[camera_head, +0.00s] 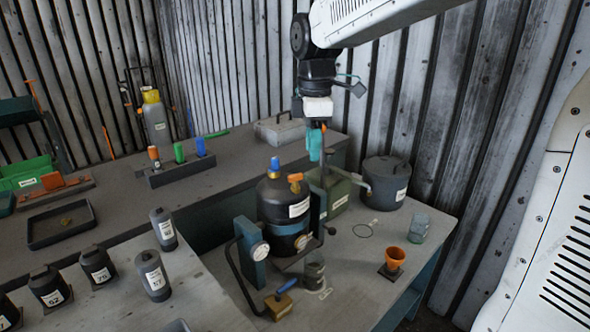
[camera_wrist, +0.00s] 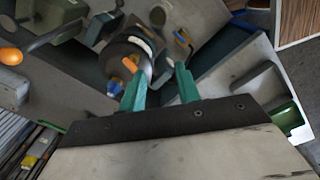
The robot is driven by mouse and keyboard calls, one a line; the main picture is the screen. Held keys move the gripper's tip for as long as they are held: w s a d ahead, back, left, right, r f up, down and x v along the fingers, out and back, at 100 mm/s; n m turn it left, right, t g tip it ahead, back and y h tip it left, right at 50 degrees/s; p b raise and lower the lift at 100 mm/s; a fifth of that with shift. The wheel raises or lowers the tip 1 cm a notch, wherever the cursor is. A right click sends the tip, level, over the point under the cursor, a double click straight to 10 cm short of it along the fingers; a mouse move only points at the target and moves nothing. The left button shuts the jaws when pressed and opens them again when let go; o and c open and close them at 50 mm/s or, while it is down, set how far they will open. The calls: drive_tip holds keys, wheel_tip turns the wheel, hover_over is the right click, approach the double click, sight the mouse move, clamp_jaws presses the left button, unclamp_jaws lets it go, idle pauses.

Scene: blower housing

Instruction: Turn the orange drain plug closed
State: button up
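A dark cylindrical tank (camera_head: 284,205) with a white label stands in a blue-grey stand on the lower bench. An orange fitting (camera_head: 295,177) sits at its upper right, beside a blue cap (camera_head: 275,164). The orange fitting (camera_wrist: 130,64) and the blue cap (camera_wrist: 115,87) also show in the wrist view, left of my fingers. I cannot tell for sure whether this fitting is the drain plug, or how far it is turned. My gripper (camera_head: 315,156) points down, above and to the right of the tank. In the wrist view its teal fingers (camera_wrist: 162,72) are apart, with nothing held between them.
An orange-tipped lever (camera_wrist: 25,47) rises close to my gripper, by a green box (camera_head: 341,192). Labelled dark bottles (camera_head: 153,275) stand at the front left.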

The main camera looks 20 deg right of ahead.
sight(295, 180)
drive_tip(key=w+n, duration=0.1)
drive_tip(key=w, duration=0.1)
drive_tip(key=w+f+n, duration=0.1)
drive_tip(key=w, duration=0.2)
drive_tip(key=w+a+f+n, duration=0.1)
drive_tip(key=w+n, duration=0.1)
drive_tip(key=shift+w+f, duration=0.2)
drive_tip(key=shift+w, duration=0.2)
drive_tip(key=shift+w+f, duration=0.1)
drive_tip(key=shift+f, duration=0.2)
wheel_tip(295, 180, down, 7)
drive_tip(key=shift+f, duration=0.1)
clamp_jaws()
